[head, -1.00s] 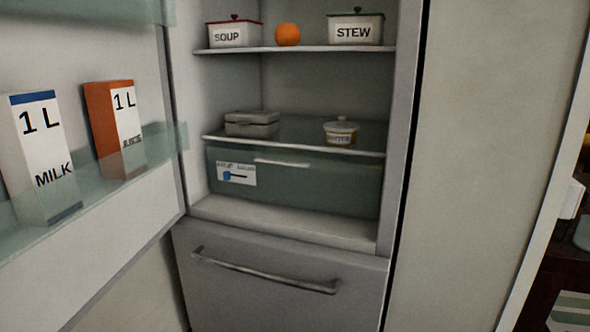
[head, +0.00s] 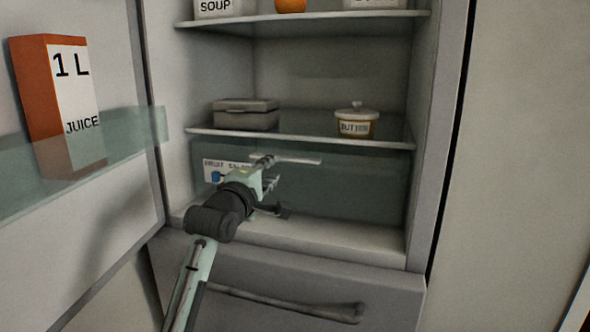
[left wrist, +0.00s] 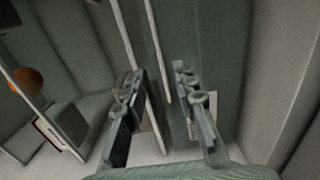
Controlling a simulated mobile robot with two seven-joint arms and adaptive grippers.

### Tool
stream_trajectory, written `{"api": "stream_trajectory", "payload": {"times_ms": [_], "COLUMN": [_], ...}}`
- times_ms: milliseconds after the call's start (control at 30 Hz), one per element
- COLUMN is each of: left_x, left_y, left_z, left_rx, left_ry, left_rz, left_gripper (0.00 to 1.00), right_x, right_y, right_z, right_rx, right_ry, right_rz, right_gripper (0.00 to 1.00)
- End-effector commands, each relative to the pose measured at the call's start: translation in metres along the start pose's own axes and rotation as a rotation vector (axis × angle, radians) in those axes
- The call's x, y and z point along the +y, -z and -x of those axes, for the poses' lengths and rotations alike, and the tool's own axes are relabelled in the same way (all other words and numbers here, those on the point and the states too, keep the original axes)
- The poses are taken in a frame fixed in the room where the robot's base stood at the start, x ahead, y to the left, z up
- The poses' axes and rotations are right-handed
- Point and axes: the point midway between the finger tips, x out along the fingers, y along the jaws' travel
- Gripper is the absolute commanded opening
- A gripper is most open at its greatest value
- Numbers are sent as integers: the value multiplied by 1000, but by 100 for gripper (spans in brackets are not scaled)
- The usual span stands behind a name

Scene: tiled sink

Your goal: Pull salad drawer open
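The salad drawer (head: 350,185) is a greenish translucent front below the lower fridge shelf, and it looks shut. A label is on its left side, partly covered by my gripper. Its pale bar handle (head: 300,160) runs along the upper front. My left gripper (head: 270,182) is at the left end of this handle, in front of the drawer. In the left wrist view its fingers (left wrist: 158,85) are spread apart, with the handle (left wrist: 158,50) running in between them. I cannot tell whether they touch it. My right gripper is not in view.
The fridge door with a juice carton (head: 65,105) stands open at the left. The lower shelf (head: 300,138) above the drawer holds a grey box (head: 245,115) and a butter pot (head: 356,122). A lower drawer with a long bar handle (head: 320,308) lies underneath.

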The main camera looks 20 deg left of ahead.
Motion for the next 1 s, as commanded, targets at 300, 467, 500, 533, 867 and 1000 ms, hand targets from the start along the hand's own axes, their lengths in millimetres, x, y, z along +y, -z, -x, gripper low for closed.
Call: {"api": "stream_trajectory", "payload": {"times_ms": [300,467,500,533,867,1000], "left_x": [0,0,0,0,-1,-1], "left_y": [0,0,0,0,0,0], "left_z": [-47,-66,-69,-71,-74,-74], "left_rx": [1,1,1,1,0,0], "left_ry": [1,1,2,2,2,2], "left_rz": [-2,-2,-2,-2,-2,-2], "left_gripper": [28,28,28,28,26,9], "right_x": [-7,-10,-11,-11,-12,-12], "right_y": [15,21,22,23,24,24], "right_z": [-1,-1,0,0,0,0], "right_rx": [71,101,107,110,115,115], "right_ry": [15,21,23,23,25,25], "right_rz": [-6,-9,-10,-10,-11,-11], "right_gripper": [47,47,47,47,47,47]}}
